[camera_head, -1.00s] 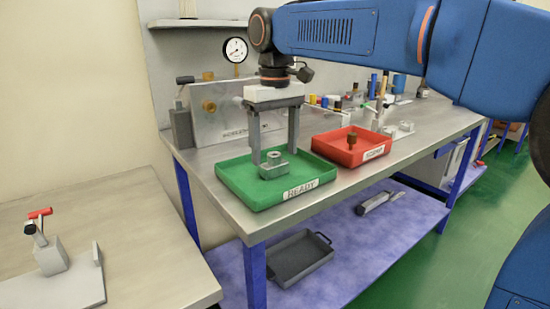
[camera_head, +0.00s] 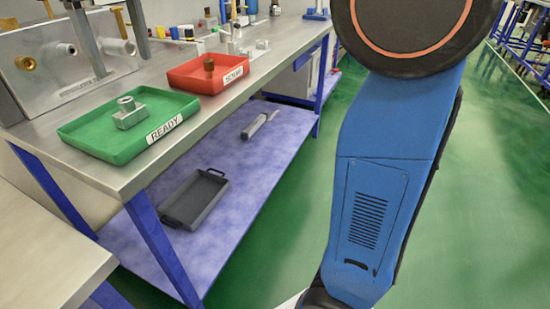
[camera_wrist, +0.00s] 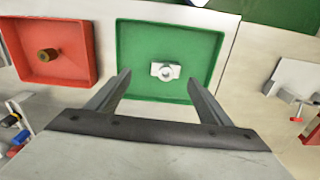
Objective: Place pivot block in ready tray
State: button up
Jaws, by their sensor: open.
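The pivot block (camera_head: 128,113), a grey metal piece with a round boss, sits upright in the green tray (camera_head: 85,137) labelled READY. In the wrist view the block (camera_wrist: 165,71) lies near the middle of the green tray (camera_wrist: 140,40), clear of its walls. My gripper (camera_head: 126,66) is open and empty, raised above and behind the tray in the head view. In the wrist view, the two fingers of my gripper (camera_wrist: 158,82) are spread wide, with the block beyond their tips and not touched.
A red tray (camera_head: 187,77) with a brass fitting (camera_head: 208,67) stands behind the green one. A metal panel with fittings (camera_head: 50,62) stands at the bench's back left. A dark grey tray (camera_head: 196,200) lies on the lower shelf. Green floor is open to the right.

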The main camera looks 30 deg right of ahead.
jog(key=s+d+f+m+t, duration=0.2)
jog(key=s+d+f+m, duration=0.1)
jog(key=s+d+f, duration=0.8)
jog(key=s+d+f+m+t, duration=0.2)
jog(key=s+d+f, duration=0.9)
jog(key=f, duration=0.8)
jog(key=d+m, duration=0.1)
jog(key=d, duration=0.2)
jog(key=shift+s+t, duration=0.2)
jog(key=shift+t, duration=0.1)
